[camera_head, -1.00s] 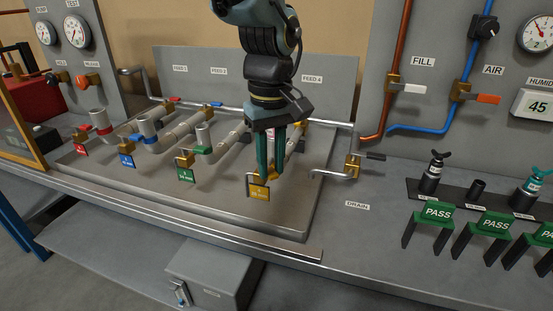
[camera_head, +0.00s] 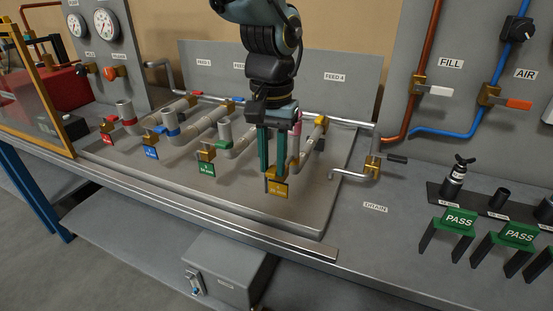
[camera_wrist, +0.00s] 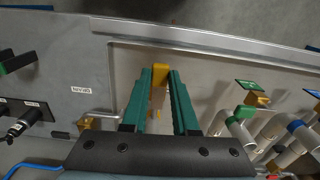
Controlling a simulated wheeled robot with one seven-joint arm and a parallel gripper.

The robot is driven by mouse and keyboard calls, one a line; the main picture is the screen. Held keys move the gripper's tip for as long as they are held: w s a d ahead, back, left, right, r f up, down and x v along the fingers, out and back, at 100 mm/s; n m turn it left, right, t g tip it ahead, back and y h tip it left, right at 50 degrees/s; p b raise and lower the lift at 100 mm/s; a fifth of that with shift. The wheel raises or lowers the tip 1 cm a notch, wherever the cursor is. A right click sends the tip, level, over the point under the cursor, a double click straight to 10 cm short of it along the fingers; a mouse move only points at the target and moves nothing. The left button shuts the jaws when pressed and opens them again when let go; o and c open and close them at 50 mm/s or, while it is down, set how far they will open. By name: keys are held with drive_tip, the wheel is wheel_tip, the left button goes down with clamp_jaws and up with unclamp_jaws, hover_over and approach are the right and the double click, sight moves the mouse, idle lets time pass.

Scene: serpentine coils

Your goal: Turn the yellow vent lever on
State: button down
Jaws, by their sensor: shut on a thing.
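The yellow vent lever (camera_wrist: 160,75) shows between the tips of my green fingers in the wrist view. In the head view it is mostly hidden behind the fingers, at the front end of the yellow line, above a yellow tag (camera_head: 277,189). My gripper (camera_head: 273,171) points down at this valve from above. In the wrist view my gripper (camera_wrist: 161,80) is shut on the yellow lever, with one finger on each side. The lever's exact angle is hard to tell.
A green-marked valve line (camera_head: 226,140) stands close to the left, with blue and red lines beyond. A drain valve (camera_head: 372,166) with a bent pipe is to the right. The metal tray (camera_head: 300,215) is bare in front. Green PASS stands (camera_head: 457,220) are farther right.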

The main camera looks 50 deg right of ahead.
sight(270, 169)
drive_tip(key=shift+w+m, duration=0.15)
drive_tip(key=shift+m, duration=0.25)
drive_tip(key=c, duration=0.7)
unclamp_jaws()
wheel_tip(270, 169, up, 11)
drive_tip(key=shift+f+b, duration=0.1)
drive_tip(key=shift+b, duration=0.95)
drive_tip(key=shift+w+a, duration=0.1)
